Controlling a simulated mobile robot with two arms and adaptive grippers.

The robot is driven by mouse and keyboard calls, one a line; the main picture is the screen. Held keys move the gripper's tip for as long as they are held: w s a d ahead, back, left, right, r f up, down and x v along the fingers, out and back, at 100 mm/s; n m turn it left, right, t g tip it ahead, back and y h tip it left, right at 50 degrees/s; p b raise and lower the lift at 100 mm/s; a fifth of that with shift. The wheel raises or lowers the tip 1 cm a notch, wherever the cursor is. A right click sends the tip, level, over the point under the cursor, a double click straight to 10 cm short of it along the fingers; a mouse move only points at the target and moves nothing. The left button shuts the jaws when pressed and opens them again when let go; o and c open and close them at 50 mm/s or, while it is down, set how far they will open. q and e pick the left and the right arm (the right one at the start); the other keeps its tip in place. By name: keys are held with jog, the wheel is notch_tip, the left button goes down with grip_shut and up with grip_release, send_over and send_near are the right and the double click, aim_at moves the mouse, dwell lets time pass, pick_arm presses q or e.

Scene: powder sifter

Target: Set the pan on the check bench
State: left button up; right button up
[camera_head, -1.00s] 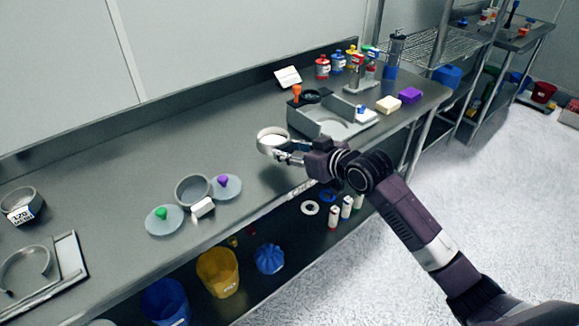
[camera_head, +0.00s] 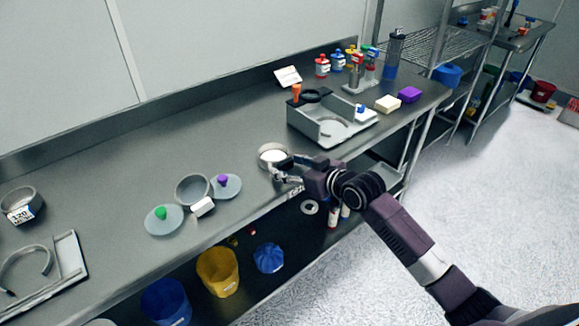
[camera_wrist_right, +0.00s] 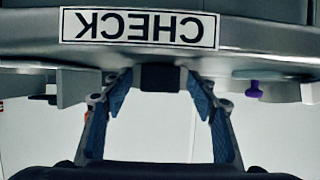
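The pan (camera_head: 272,151) is a small round grey dish with a pale inside. It appears to rest level on the grey bench (camera_head: 225,135), near the front edge. My right gripper (camera_head: 284,168) is at its front right side, fingers spread. In the right wrist view the two blue-padded fingers (camera_wrist_right: 158,88) stand apart, with a dark block (camera_wrist_right: 160,77) between them; I cannot tell whether it is part of the pan. A CHECK label (camera_wrist_right: 138,29), upside down, is on the bench edge there. My left gripper is not in view.
A grey tray-like box (camera_head: 318,128) stands to the right. The bench behind the pan is clear.

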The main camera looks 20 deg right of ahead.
jog(key=v, duration=1.2)
jog(key=shift+b, duration=0.4)
